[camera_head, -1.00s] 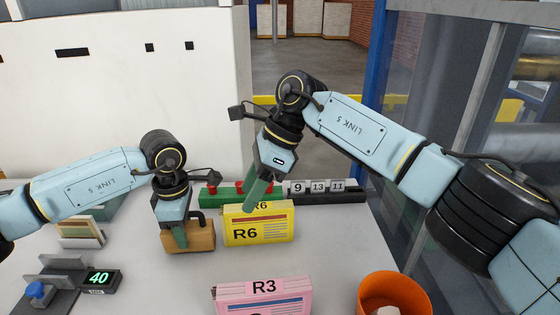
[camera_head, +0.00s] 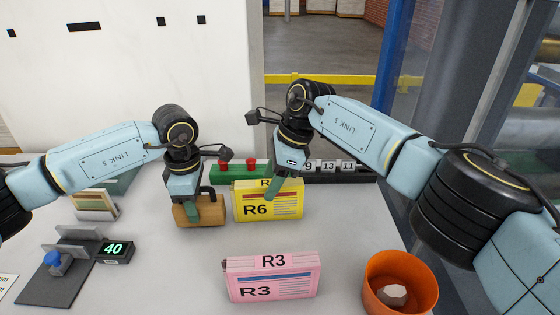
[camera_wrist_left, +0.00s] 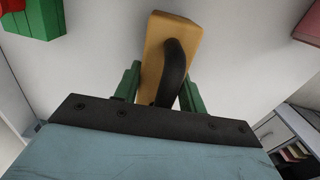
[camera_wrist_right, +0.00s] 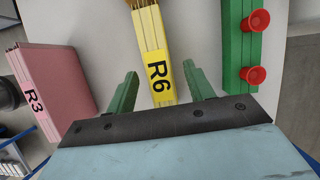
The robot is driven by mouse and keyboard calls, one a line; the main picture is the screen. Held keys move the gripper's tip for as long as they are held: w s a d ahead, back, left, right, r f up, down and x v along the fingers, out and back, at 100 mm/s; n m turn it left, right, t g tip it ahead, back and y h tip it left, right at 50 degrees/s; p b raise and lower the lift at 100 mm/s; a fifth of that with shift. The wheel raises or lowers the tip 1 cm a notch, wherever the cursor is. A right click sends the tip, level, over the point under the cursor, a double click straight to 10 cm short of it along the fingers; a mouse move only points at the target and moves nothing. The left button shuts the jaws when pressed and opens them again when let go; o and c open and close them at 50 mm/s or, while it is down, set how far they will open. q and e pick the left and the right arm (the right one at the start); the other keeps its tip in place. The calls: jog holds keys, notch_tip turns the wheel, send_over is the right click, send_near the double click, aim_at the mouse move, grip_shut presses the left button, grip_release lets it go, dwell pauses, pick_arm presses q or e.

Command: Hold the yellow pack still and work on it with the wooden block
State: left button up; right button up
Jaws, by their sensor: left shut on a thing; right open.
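The yellow pack (camera_head: 270,212) marked R6 stands upright in the middle of the table. The wooden block (camera_head: 212,216), with a black handle, is close to its left end; I cannot tell whether they touch. My left gripper (camera_head: 191,213) is shut on the block, with green fingers either side of it in the left wrist view (camera_wrist_left: 162,75). My right gripper (camera_head: 277,194) is open at the pack's top. In the right wrist view the pack (camera_wrist_right: 153,48) lies between the spread fingers, with gaps showing on both sides.
A pink R3 pack (camera_head: 270,284) stands in front, and an orange bucket (camera_head: 400,275) is at front right. Behind the yellow pack are a green strip with red knobs (camera_head: 240,172) and numbered tiles (camera_head: 328,166).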

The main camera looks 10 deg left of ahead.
aim_at(209, 201)
jog(key=shift+x, duration=0.75)
jog(key=shift+c, duration=0.4)
grip_shut()
pick_arm(q)
jog(key=shift+w+d, duration=0.25)
jog(key=shift+d, duration=0.55)
jog(key=shift+w+d, duration=0.25)
jog(key=shift+d, duration=0.55)
pick_arm(e)
jog(key=shift+a, duration=0.1)
dwell(0.4)
pick_arm(q)
jog(key=shift+s+a, duration=0.25)
jog(key=shift+a, duration=0.65)
jog(key=shift+s+a, duration=0.25)
jog(key=shift+a, duration=0.65)
jog(key=shift+r, duration=0.15)
